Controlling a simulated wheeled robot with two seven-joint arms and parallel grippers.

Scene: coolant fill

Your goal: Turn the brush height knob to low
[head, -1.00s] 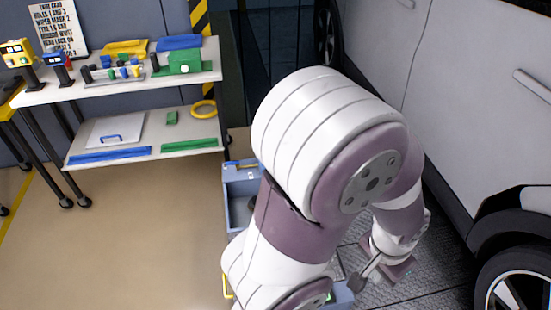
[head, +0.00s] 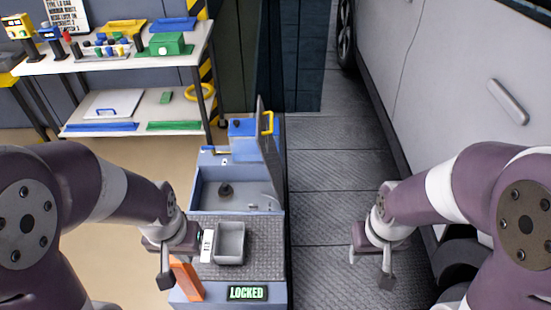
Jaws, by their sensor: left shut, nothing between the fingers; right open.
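A dark round knob-like part (head: 226,190) sits inside the open blue compartment (head: 208,203) of a cart-like machine in the middle of the head view. Its markings and setting are too small to read, and I cannot tell whether it is the brush height knob. My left gripper (head: 166,281) is shut and empty, pointing down at the left side of the machine's front, nearer the camera than the knob. My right gripper (head: 387,281) is open and empty above the dark textured floor, to the right of the machine. Neither gripper touches the knob.
The machine's front carries a grey bin (head: 229,258), a white labelled piece (head: 207,244), an orange piece (head: 187,281) and a sign reading LOCKED (head: 247,293). A dark panel (head: 266,145) stands upright behind. A shelf (head: 150,61) stands left, a vehicle (head: 440,90) right.

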